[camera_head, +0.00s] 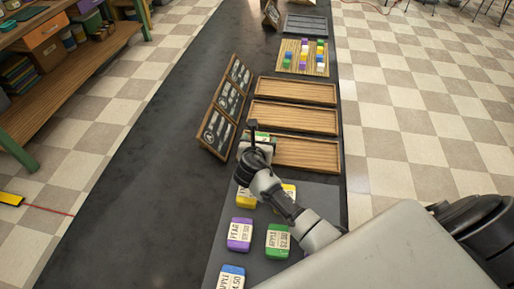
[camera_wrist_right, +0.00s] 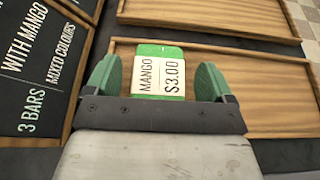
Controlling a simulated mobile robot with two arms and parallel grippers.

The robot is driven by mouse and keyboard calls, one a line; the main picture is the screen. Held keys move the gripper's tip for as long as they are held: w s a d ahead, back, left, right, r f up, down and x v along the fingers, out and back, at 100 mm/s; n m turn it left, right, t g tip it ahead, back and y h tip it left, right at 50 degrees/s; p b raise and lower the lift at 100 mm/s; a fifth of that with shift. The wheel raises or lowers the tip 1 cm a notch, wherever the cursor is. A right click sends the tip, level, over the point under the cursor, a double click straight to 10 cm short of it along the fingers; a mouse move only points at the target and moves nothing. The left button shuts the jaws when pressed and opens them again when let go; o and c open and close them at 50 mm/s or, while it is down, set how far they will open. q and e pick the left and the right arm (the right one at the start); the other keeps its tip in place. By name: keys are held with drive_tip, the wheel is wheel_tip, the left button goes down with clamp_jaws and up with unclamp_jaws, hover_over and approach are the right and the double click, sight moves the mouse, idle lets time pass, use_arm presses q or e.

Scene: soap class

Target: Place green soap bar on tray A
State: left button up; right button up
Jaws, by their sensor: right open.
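A green soap bar with a white "MANGO $3.00" label (camera_wrist_right: 158,72) is at the left end of the nearest wooden tray (camera_wrist_right: 250,108); it shows in the head view as a small green and white patch (camera_head: 262,136). My right gripper (camera_wrist_right: 158,84) is open, its green fingers on either side of the bar with small gaps. In the head view my right gripper (camera_head: 259,143) is over the left end of the nearest tray (camera_head: 308,153). No tray letter is readable. My left gripper is not in view.
Two more empty trays (camera_head: 295,117) (camera_head: 297,92) lie beyond. A chalkboard sign (camera_head: 224,106) stands left of the trays. Purple (camera_head: 240,235), another green (camera_head: 278,241), blue (camera_head: 232,278) and yellow (camera_head: 288,192) bars lie on a grey mat.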

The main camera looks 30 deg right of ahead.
drive_tip(key=p+v, duration=0.1)
drive_tip(key=v, duration=1.1)
